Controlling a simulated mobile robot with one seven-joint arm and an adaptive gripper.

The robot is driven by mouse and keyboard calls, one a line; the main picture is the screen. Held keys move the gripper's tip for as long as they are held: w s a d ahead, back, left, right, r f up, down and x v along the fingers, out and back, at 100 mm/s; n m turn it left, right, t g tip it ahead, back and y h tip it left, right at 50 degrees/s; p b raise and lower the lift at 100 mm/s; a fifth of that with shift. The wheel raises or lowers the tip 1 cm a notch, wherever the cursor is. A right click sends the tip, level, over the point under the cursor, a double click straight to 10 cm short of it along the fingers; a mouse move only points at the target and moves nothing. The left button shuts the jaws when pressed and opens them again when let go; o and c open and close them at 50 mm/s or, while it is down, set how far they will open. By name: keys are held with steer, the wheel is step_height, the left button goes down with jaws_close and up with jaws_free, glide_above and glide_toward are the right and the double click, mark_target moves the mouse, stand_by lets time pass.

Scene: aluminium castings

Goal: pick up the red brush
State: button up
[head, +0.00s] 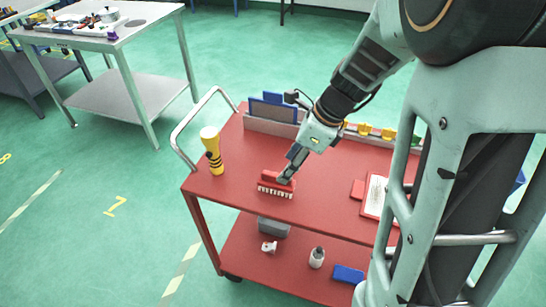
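The red brush (269,189) with pale bristles rests on the red top of the cart (232,193), near its front edge, bristles facing down. My gripper (286,177) reaches down from the upper right, its fingertips at the right part of the brush's top. They overlap the brush in the head view. I cannot tell whether the fingers are closed on it, as the far finger and the contact are hidden.
A yellow and black flashlight (211,150) stands upright left of the brush. A grey holder with blue panels (272,110) is behind. The lower shelf holds a white bottle (317,258) and a blue item (348,274).

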steer(key=x, duration=0.3)
steer(key=shift+s+b, duration=0.15)
steer(key=shift+b, duration=0.15)
steer(key=shift+w+b+x, duration=0.2)
steer(key=shift+b+x, duration=0.65)
steer(key=shift+x, duration=2.25)
steer(key=shift+d, duration=0.1)
steer(key=shift+c, duration=0.3)
steer(key=c, duration=1.2)
steer(key=shift+r, duration=0.2)
